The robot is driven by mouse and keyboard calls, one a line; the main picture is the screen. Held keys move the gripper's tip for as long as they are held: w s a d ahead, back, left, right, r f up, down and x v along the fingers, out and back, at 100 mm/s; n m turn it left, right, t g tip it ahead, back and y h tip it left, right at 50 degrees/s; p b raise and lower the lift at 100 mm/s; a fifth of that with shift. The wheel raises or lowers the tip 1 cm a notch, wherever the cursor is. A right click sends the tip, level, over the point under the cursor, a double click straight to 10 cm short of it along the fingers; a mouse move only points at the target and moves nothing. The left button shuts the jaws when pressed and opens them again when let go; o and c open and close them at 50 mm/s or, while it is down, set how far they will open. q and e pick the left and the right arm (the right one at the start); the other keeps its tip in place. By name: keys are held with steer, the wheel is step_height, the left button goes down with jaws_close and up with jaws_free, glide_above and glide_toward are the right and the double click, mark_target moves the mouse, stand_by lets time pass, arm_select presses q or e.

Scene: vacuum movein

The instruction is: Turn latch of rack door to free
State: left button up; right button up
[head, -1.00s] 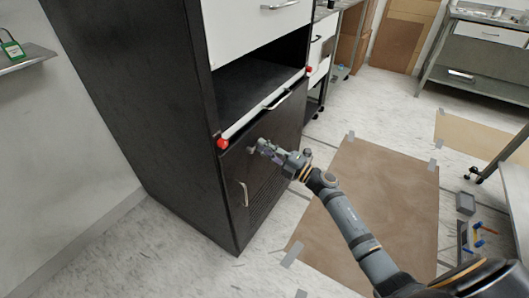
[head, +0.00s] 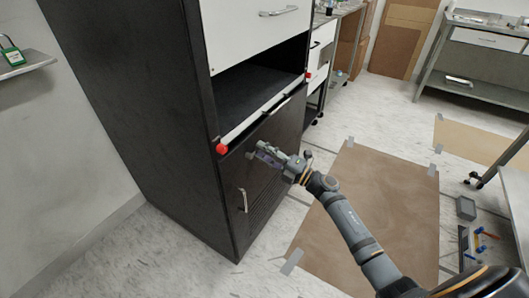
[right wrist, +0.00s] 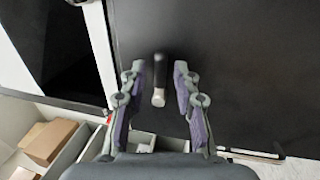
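The black rack (head: 130,110) stands at the left in the head view, with its lower door (head: 262,200) closed against the frame as far as I can see. The latch (right wrist: 159,82) is a short dark knob with a pale end on the black door in the right wrist view. It lies between the two fingers of my right gripper (right wrist: 157,88), with a gap on each side. My right gripper also shows in the head view (head: 259,151), in front of the door's upper part, where it mostly hides the latch. It is open. My left gripper is not in view.
A silver door handle (head: 243,200) sits on the door's left side. A pale bar (head: 255,116) with red ends (head: 222,149) runs below the open shelf bay. A brown floor mat (head: 370,210) lies at right.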

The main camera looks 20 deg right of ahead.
steer(key=v, duration=1.2)
stand_by(0.3)
